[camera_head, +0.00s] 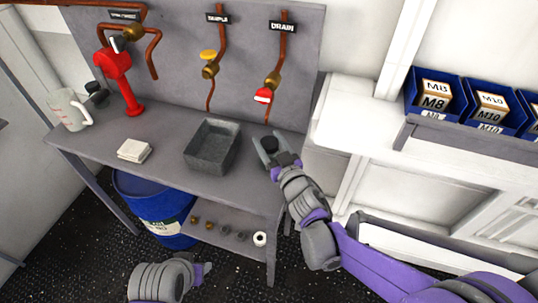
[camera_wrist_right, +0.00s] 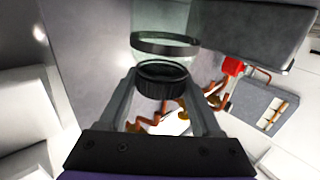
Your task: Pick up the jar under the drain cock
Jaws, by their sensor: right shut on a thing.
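The jar's dark lid (camera_head: 269,145) shows between the fingers of my right gripper (camera_head: 270,153), near the right end of the bench. In the right wrist view, the clear glass jar (camera_wrist_right: 165,48) has a black ribbed lid (camera_wrist_right: 162,78), and the fingers of my right gripper (camera_wrist_right: 162,84) close on it from both sides. The glass is hidden in the head view; I cannot tell whether the jar touches the bench. The drain cock (camera_head: 263,96), with a red handle, is above and behind the jar, below the DRAIN sign (camera_head: 282,26). My left gripper (camera_head: 204,274) is low in front; its opening is unclear.
A grey tray (camera_head: 190,158) stands left of the jar on the bench (camera_head: 155,178). Further left are white cloths (camera_head: 134,150), a measuring jug (camera_head: 70,110) and a red pump (camera_head: 115,68). A blue drum (camera_head: 155,215) is below. Blue bins (camera_head: 435,97) are at the right.

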